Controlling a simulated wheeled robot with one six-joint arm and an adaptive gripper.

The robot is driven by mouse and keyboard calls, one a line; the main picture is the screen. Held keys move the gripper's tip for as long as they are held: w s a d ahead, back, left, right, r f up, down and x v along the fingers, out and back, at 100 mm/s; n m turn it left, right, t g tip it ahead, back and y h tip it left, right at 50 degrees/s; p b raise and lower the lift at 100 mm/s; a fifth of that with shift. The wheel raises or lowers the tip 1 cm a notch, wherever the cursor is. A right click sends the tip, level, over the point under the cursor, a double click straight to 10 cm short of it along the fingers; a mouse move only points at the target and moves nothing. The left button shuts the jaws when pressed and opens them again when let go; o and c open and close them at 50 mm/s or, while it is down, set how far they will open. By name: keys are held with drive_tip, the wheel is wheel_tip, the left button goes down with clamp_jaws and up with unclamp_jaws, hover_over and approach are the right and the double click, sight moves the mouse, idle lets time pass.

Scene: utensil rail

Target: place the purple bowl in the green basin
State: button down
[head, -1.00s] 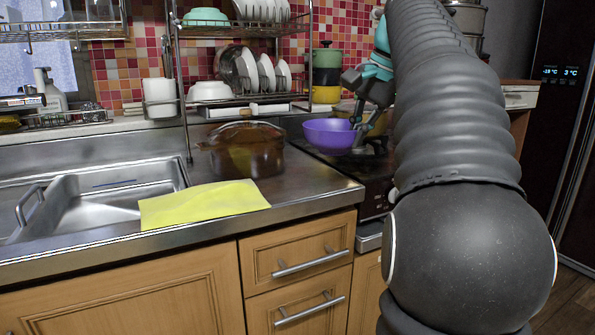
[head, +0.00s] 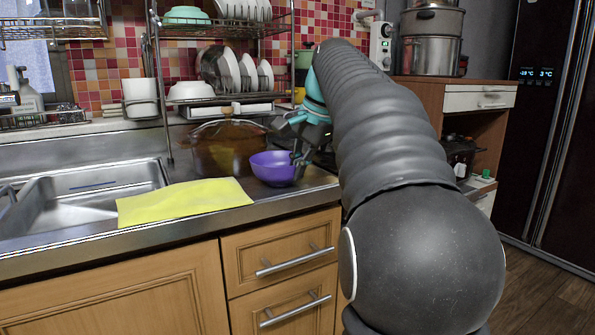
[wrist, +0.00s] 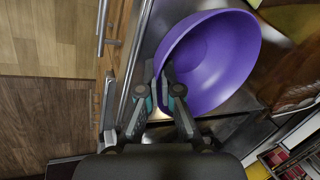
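The purple bowl (head: 272,168) is upright at the right end of the steel counter in the head view. It also shows in the wrist view (wrist: 218,58), where it fills the upper middle. My gripper (wrist: 167,88) is shut on the near rim of the bowl, one finger on each side of the wall. In the head view my gripper (head: 299,160) is at the bowl's right side, partly hidden by my arm. I cannot tell whether the bowl's base touches the counter. A mint-green bowl-shaped vessel (head: 187,15) stands on the upper rack; no other green basin is clearly in view.
A brown glass pot (head: 226,150) stands just behind and left of the bowl. A yellow cloth (head: 185,200) lies on the counter, left of the bowl. The steel sink (head: 95,205) is farther left. The dish rack (head: 215,97) with plates stands behind.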

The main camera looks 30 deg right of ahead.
drive_tip(key=c, duration=1.3)
unclamp_jaws()
drive_tip(key=shift+f, duration=0.1)
drive_tip(key=p+v, duration=0.3)
drive_tip(key=v, duration=0.9)
drive_tip(key=shift+p, duration=0.4)
